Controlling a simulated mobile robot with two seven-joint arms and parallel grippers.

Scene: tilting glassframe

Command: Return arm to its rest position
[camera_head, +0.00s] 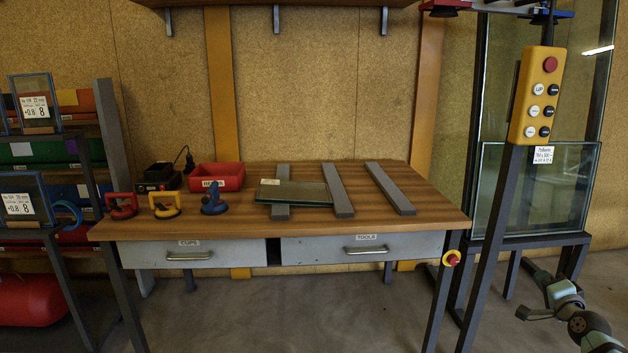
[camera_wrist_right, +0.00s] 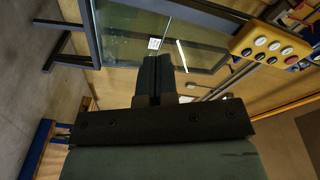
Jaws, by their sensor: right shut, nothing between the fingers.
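My right arm comes in at the lower right of the head view. Its gripper (camera_head: 535,314) is low over the floor, in front of the glass frame rack, and points left. In the right wrist view the gripper's fingers (camera_wrist_right: 158,78) are together with nothing between them. It is apart from the workbench and from the rack. My left gripper does not show in either view.
A wooden workbench (camera_head: 430,205) stands in the middle, with suction lifters, a red bin (camera_head: 217,176) and a glass sheet (camera_head: 292,192) on it. The glass frame rack (camera_head: 540,240) and a yellow button box (camera_head: 537,95) stand at the right. The front floor is clear.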

